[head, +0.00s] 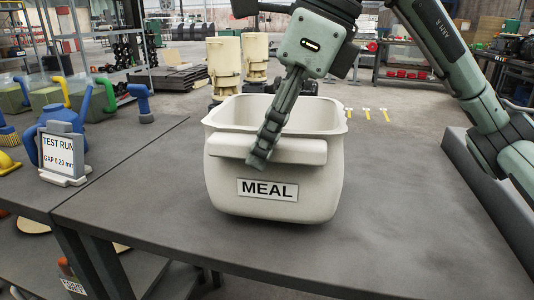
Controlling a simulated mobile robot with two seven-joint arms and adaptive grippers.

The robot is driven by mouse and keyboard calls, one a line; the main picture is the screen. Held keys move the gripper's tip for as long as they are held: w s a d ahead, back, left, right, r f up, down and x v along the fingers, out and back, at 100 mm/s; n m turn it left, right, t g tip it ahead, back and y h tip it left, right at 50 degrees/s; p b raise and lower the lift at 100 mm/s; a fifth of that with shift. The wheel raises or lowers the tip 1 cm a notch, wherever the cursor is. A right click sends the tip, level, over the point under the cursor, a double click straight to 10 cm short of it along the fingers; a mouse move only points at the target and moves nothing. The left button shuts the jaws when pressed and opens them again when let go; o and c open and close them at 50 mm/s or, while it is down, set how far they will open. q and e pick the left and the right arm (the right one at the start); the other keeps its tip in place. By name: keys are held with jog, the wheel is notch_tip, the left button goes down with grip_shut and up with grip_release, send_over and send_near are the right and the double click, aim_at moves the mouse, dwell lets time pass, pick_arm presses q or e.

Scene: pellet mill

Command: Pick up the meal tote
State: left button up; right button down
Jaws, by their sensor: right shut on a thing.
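The meal tote (226,190) is an off-white open bin with a "MEAL" label on its front. It stands on, or just above, the dark grey table (400,240) in the middle of the head view; I cannot tell which. My right gripper (260,160) comes down over the tote from above. Its fingers are shut on the bar-like front handle (305,152) of the tote. The far finger is partly hidden by the near one. My left gripper does not show clearly.
A "TEST RUN" sign (62,155), blue watering-can-like items and scoops stand on the table at the left. Two cream containers (224,65) stand behind the tote. A grey raised edge (490,190) runs along the right. The table right of the tote is clear.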

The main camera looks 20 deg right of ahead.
notch_tip(320, 180, up, 2)
jog(key=shift+r, duration=0.1)
jog(key=a+r, duration=0.6)
jog(key=a, duration=0.5)
jog(key=shift+a+r, duration=0.3)
jog(key=shift+a, duration=0.05)
jog(key=c, duration=1.8)
grip_release()
grip_shut()
